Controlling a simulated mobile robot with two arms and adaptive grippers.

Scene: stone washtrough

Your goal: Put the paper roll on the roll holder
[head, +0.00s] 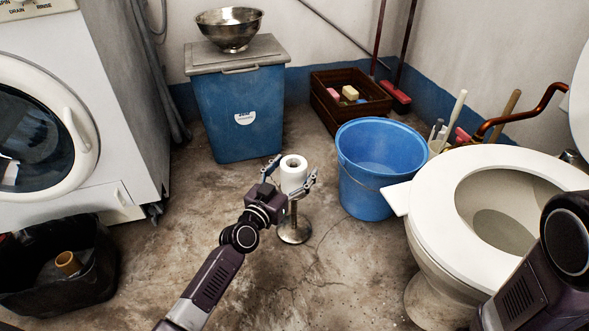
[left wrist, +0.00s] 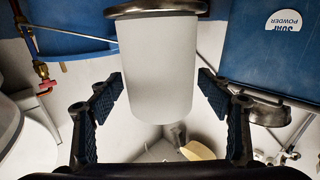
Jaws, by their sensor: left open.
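The white paper roll (head: 293,175) stands upright at the top of the metal roll holder (head: 294,230), whose round base is on the floor. In the left wrist view, which is upside down, the roll (left wrist: 158,65) meets the holder's metal disc (left wrist: 155,8). I cannot tell how the spindle sits inside the roll's core. My left gripper (head: 291,172) is open, with one finger on each side of the roll. In the left wrist view gaps show between the roll and both fingers. My right gripper is out of view.
A blue bucket (head: 365,189) and the toilet (head: 425,240) stand to the right. A blue lidded bin (head: 238,110) with a steel bowl (head: 230,30) is behind. A wooden crate (head: 320,103) is at the back, a washing machine (head: 125,110) at left. Floor in front is clear.

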